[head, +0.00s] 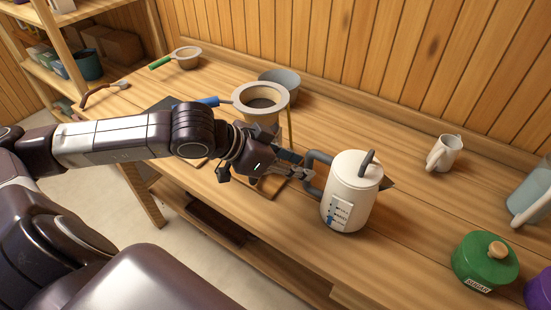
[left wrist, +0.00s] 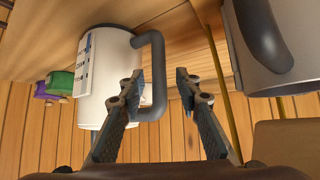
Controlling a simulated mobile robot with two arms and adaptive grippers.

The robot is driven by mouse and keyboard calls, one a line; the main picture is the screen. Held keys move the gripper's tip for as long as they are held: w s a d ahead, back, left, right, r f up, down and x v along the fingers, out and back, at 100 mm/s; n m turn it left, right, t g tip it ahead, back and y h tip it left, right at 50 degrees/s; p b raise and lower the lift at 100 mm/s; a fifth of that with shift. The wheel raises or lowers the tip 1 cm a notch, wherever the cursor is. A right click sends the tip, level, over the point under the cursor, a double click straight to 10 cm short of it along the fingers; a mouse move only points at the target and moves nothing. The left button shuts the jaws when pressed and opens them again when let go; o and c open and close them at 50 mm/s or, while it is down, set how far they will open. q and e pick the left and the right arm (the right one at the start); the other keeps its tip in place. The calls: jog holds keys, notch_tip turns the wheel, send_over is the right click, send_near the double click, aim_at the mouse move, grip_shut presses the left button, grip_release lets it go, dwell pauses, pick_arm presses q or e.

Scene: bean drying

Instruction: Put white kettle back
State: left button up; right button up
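The white kettle (head: 352,195) stands upright on the wooden bench, with a grey handle (head: 312,170) on its left, a dark lid grip and a dark spout pointing right. In the left wrist view, the kettle (left wrist: 108,75) is at left with its handle (left wrist: 157,75) near the middle. My left gripper (head: 303,172) is at the kettle's handle side. Its fingers (left wrist: 158,80) are open, and the handle bar shows between them with a gap to the right finger. Contact at the left finger is unclear. My right gripper is not in view.
A dripper with a blue handle (head: 262,96) on a stand is behind my left gripper. A grey bowl (head: 283,79), white mug (head: 444,153), green canister (head: 484,262) and glass pitcher (head: 530,190) stand on the bench. The bench behind the kettle is clear.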

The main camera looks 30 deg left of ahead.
pick_arm(q)
jog(key=v, duration=0.8)
dwell(0.4)
dwell(0.5)
